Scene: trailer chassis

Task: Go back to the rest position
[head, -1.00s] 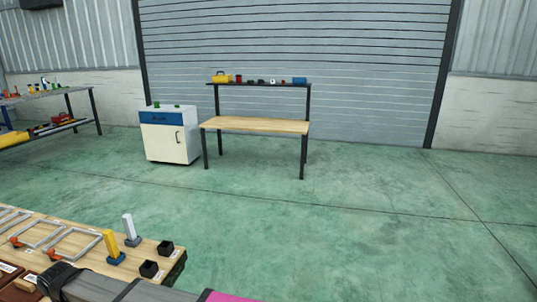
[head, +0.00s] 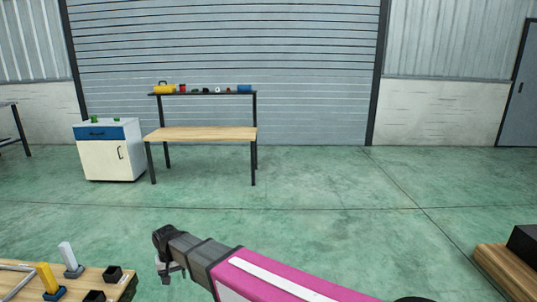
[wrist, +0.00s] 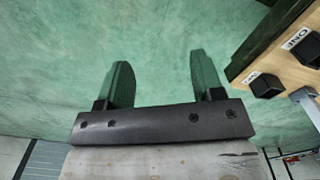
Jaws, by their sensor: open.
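My gripper (head: 168,270) hangs at the end of my pink and grey arm in the lower middle of the head view, over the green floor. It is to the right of the wooden bench (head: 121,288) and apart from it. In the wrist view, my gripper (wrist: 164,82) shows two dark fingers standing wide apart with only bare floor between them. It is open and empty.
The bench carries a yellow post (head: 48,278), a grey post (head: 69,256) and black cups (head: 113,273). A white cabinet (head: 108,160) and a wooden workbench (head: 203,133) stand by the shutter. A wooden surface (head: 492,268) is at the right edge. Floor between is clear.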

